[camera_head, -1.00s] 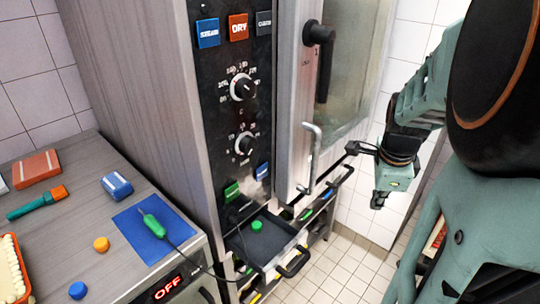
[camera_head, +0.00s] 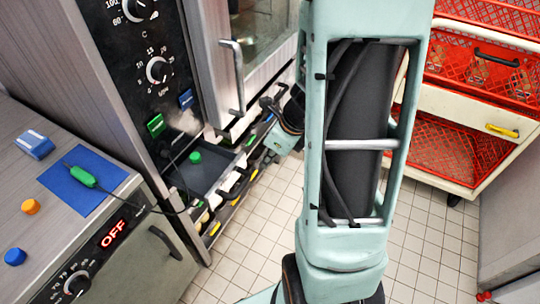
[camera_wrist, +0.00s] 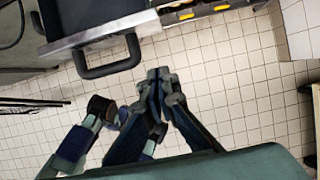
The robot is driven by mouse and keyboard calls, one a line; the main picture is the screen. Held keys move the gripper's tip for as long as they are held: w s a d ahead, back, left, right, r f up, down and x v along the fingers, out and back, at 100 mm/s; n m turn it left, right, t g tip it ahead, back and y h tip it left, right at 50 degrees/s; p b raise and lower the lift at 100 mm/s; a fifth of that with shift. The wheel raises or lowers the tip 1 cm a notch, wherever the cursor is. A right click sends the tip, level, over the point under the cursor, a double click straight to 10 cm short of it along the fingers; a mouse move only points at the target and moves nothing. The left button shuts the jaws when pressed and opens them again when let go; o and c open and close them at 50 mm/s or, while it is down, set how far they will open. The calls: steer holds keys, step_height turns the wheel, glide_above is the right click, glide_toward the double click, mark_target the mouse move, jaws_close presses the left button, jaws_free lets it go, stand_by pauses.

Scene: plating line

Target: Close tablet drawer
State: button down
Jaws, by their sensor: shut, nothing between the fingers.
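The tablet drawer (camera_head: 215,180) is pulled out below the oven panel. It is a dark tray with a round green tablet (camera_head: 195,157) inside. In the wrist view its front edge (camera_wrist: 105,26) and black bar handle (camera_wrist: 108,68) show at the upper left. My gripper (camera_wrist: 160,74) is shut and empty, with its fingertips together to the right of the handle and apart from it. In the head view my gripper is small, beside the oven front, right of the drawer and partly hidden by my arm.
The oven door handle (camera_head: 236,75) stands out above the drawer. Other drawer fronts with yellow labels (camera_wrist: 186,14) lie alongside. A counter with a blue mat (camera_head: 90,180) and green probe (camera_head: 82,176) is at left. A red crate rack (camera_head: 475,90) stands at right. Tiled floor is clear.

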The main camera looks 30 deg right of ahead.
steer(key=w+a+f, duration=0.3)
steer(key=w, duration=0.1)
steer(key=shift+w+f, duration=0.2)
steer(key=shift+f, duration=0.15)
steer(key=shift+a, duration=0.15)
